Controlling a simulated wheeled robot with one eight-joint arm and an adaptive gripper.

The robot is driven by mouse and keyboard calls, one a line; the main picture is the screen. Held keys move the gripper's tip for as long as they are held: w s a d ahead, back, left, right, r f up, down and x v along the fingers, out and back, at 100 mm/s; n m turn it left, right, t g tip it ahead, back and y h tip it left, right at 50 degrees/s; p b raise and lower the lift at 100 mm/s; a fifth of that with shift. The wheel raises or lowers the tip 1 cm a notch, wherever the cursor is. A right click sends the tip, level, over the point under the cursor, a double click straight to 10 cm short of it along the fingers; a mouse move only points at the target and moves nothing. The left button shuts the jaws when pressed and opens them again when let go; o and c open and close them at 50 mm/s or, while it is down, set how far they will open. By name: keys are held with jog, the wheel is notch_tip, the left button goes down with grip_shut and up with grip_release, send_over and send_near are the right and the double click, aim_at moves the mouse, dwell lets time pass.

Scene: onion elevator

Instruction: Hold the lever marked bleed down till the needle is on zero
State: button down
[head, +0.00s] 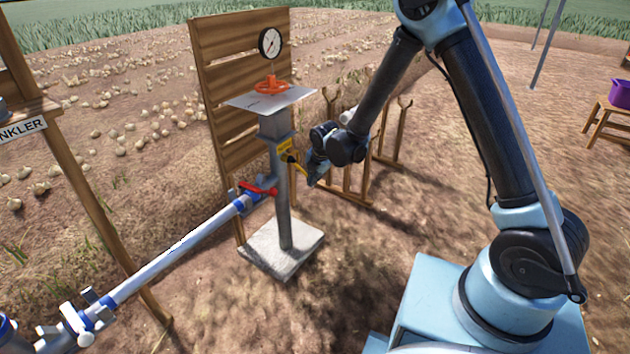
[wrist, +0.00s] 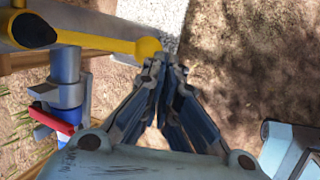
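A yellow lever (head: 297,163) sticks out from the grey post below a yellow tag (head: 284,146); its wording is too small to read. In the wrist view the lever (wrist: 110,44) runs sideways to a round yellow knob. My gripper (head: 312,176) is beside the lever's outer end. In the wrist view my gripper (wrist: 165,66) has its fingertips together, with nothing visible between them, right by the knob; I cannot tell whether they touch it. The round gauge (head: 271,42) has a white face and dark needle; its reading is too small to tell.
An orange handwheel (head: 271,85) sits above a pale plate on the post. A red lever (head: 259,189) is on the blue-and-grey pipe (head: 175,250) lower left. A wooden board (head: 228,60) stands behind, wooden racks (head: 362,180) beyond my gripper.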

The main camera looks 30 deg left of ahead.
jog(key=shift+r, duration=0.1)
dwell(0.3)
jog(key=s+d+r, duration=0.4)
jog(key=d+r, duration=0.4)
jog(key=r, duration=0.2)
jog(key=shift+r, duration=0.15)
jog(key=shift+w+d, duration=0.1)
jog(key=shift+d, duration=0.05)
dwell(0.5)
